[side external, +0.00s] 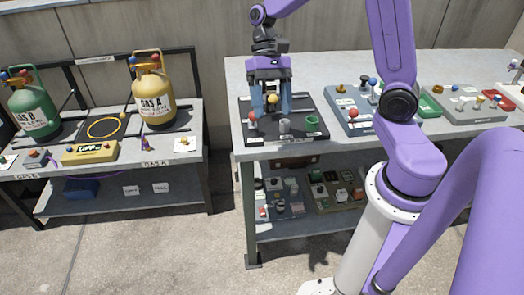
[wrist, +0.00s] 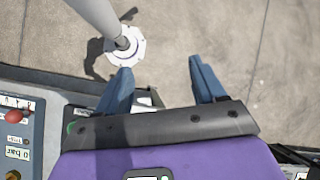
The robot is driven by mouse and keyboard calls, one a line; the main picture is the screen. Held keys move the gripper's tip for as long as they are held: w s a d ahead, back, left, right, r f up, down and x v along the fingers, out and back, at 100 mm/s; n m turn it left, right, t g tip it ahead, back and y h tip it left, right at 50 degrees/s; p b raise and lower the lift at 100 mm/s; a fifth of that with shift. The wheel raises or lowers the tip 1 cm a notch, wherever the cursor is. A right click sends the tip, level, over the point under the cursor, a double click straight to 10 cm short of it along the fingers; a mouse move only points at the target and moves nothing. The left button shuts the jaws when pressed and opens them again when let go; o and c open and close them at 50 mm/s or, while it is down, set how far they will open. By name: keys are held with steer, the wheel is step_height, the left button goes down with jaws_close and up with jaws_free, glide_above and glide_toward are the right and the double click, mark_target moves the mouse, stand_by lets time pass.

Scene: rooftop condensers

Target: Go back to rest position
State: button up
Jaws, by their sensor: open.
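My gripper (side external: 271,112) hangs fingers down over the black tray (side external: 318,133) at the left end of the right-hand bench. Its two blue fingers are apart. In the side view a yellow ball (side external: 272,99) shows between the fingers; I cannot tell whether they touch it. In the wrist view my gripper (wrist: 163,70) is open, with only concrete floor showing between the fingertips. A red ball (side external: 251,115), a grey cup (side external: 285,126) and a green ring-shaped piece (side external: 312,121) are on or at the black tray, close to the gripper.
A blue-grey panel (side external: 340,121) with knobs lies right of the tray, and a grey panel (side external: 460,117) farther right. The left bench holds a green cylinder (side external: 34,112) and a yellow cylinder (side external: 153,98). A wall (side external: 190,25) stands behind. The bench's back strip is clear.

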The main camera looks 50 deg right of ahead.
steer(key=s+a+n+t+h, duration=0.2)
steer(key=s+n+t+h, duration=0.2)
steer(key=s+n, duration=1.2)
steer(key=shift+s+a+n+t, duration=0.35)
steer(key=shift+n+t, duration=0.15)
steer(key=shift+t, duration=0.1)
